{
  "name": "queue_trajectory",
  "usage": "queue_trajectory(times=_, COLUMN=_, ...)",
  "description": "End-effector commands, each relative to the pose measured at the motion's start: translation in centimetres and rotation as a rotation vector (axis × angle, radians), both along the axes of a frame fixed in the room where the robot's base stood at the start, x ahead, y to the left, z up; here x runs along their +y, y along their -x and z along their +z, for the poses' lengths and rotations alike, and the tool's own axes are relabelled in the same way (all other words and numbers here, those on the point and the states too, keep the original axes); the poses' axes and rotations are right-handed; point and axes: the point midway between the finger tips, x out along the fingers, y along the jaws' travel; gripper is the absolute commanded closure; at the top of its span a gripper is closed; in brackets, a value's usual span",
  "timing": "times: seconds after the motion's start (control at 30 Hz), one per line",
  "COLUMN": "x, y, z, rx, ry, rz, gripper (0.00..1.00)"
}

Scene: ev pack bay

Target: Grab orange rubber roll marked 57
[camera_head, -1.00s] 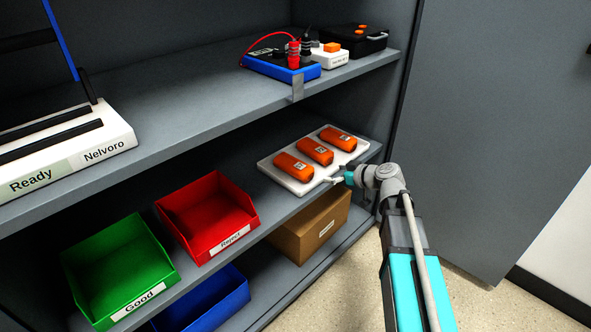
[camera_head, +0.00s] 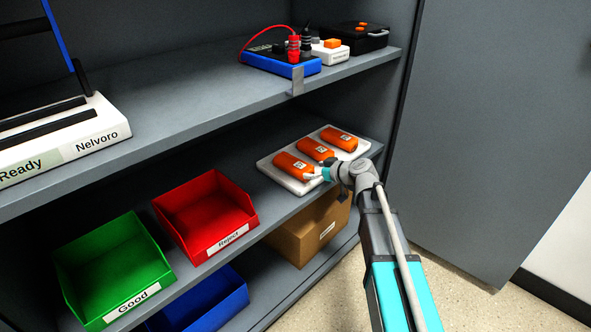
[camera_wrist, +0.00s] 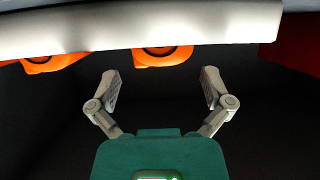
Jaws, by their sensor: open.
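Three orange rolls lie side by side on a white tray (camera_head: 288,184) on the middle shelf: a left roll (camera_head: 292,163), a middle roll (camera_head: 315,149) and a right roll (camera_head: 341,139). Each has a small label, too small to read, so I cannot tell which is marked 57. My gripper (camera_head: 314,173) is at the tray's front edge, close to the near end of the left and middle rolls. In the wrist view my gripper (camera_wrist: 159,78) is open and empty. There one roll end (camera_wrist: 162,57) lies beyond the gap between the fingers, and another (camera_wrist: 42,65) is left.
A red bin (camera_head: 207,213) and a green bin (camera_head: 110,262) stand left of the tray. A cardboard box (camera_head: 307,231) is below it. The upper shelf (camera_head: 190,108) overhangs at the back and carries a blue device (camera_head: 281,66).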

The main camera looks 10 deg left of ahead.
Motion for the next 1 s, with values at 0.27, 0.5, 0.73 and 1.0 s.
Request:
queue_trajectory(times=0.27, x=0.3, y=-0.2, z=-0.1, rx=0.000, ry=0.000, rz=0.001, gripper=0.00)
queue_trajectory(times=0.5, x=2.4, y=-1.3, z=-0.9, rx=0.000, ry=0.000, rz=0.002, gripper=0.00)
queue_trajectory(times=0.73, x=4.1, y=-2.3, z=-1.7, rx=0.001, ry=0.000, rz=0.002, gripper=0.00)
queue_trajectory(times=1.0, x=4.3, y=-2.4, z=-1.7, rx=0.000, ry=0.000, rz=0.001, gripper=0.00)
